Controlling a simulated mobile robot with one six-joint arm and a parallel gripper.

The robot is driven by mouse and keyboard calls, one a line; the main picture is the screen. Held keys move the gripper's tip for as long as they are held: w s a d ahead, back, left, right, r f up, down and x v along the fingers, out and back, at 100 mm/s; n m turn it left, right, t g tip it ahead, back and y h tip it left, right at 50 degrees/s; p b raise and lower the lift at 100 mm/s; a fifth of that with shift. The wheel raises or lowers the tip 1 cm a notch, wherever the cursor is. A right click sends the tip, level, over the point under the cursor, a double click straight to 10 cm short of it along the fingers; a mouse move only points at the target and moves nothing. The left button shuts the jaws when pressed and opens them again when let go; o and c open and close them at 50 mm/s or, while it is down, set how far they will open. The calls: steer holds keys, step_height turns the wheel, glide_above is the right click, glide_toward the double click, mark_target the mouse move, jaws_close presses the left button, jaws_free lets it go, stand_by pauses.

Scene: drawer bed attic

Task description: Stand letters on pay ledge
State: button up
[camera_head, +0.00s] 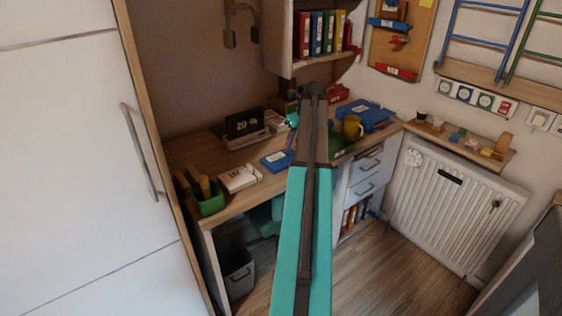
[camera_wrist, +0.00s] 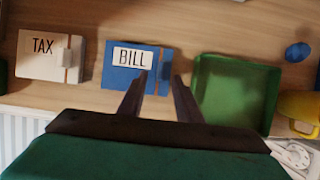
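A white letter marked TAX (camera_wrist: 38,66) lies on the wooden desk at the left of the wrist view; a pale letter (camera_head: 238,178) shows on the desk in the head view. A blue letter marked BILL (camera_wrist: 117,77) lies right of TAX and also shows in the head view (camera_head: 277,160). My gripper (camera_wrist: 162,80) is open and empty. In the wrist view its left fingertip overlaps BILL's right part and its right fingertip appears just right of BILL; height is unclear. I see no readable pay label; a wooden ledge (camera_head: 487,157) is above the radiator.
A green tray (camera_wrist: 270,95) is right of BILL, with a yellow mug (camera_wrist: 298,105) and a blue rounded object (camera_wrist: 297,52) beyond. A calendar block (camera_head: 245,123) stands at the desk's back. A green holder (camera_head: 211,204) stands at the left end. Small items occupy the ledge.

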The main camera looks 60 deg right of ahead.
mark_target(292, 150)
steer(key=shift+x, duration=2.4)
steer(key=shift+d, duration=0.1)
jaws_close()
